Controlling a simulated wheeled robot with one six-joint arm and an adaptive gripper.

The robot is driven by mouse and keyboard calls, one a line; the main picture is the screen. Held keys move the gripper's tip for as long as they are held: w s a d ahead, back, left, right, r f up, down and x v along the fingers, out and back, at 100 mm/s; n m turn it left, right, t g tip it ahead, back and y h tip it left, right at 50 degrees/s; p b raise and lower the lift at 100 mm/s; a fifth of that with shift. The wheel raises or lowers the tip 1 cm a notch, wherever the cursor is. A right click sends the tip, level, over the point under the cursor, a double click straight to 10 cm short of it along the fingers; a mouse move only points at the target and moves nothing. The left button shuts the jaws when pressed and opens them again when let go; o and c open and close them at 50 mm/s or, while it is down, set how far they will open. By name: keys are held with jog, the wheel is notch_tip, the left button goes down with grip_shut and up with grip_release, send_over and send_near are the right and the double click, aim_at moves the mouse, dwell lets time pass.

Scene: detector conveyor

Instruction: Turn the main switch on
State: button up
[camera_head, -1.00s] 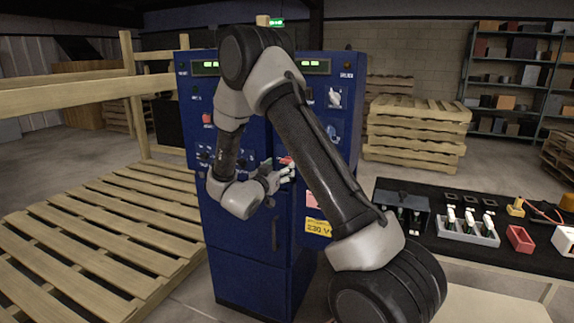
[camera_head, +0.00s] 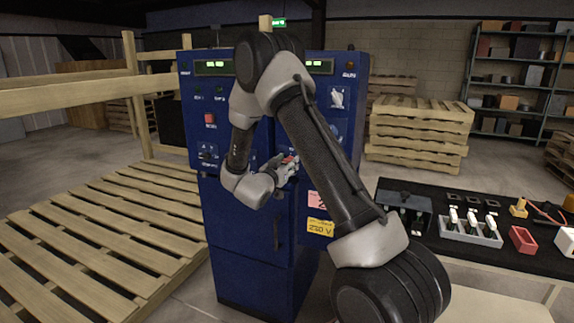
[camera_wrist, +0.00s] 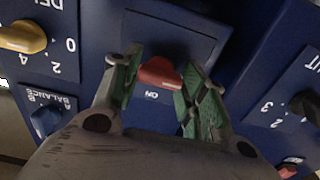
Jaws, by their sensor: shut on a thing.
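The main switch is a red handle (camera_wrist: 160,73) on a dark plate on the blue cabinet (camera_head: 240,245); the label under it in the wrist view reads "ON", upside down. My gripper (camera_wrist: 158,80) has its two green-padded fingers on either side of the red handle and is shut on it. In the head view my gripper (camera_head: 287,165) is at the cabinet front, and a bit of the red handle (camera_head: 291,159) shows at the fingertips. My arm hides part of the cabinet's right side.
Around the handle in the wrist view are a yellow knob (camera_wrist: 22,37), a blue balance knob (camera_wrist: 45,119) and a black knob (camera_wrist: 304,103). A table (camera_head: 470,262) with small parts stands right of the cabinet; a wooden pallet platform (camera_head: 90,240) lies left.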

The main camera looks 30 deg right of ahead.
jog(key=shift+m, duration=0.4)
jog(key=m, duration=1.7)
dwell(0.6)
jog(key=o, duration=1)
jog(key=v, duration=1.2)
jog(key=shift+s, duration=0.1)
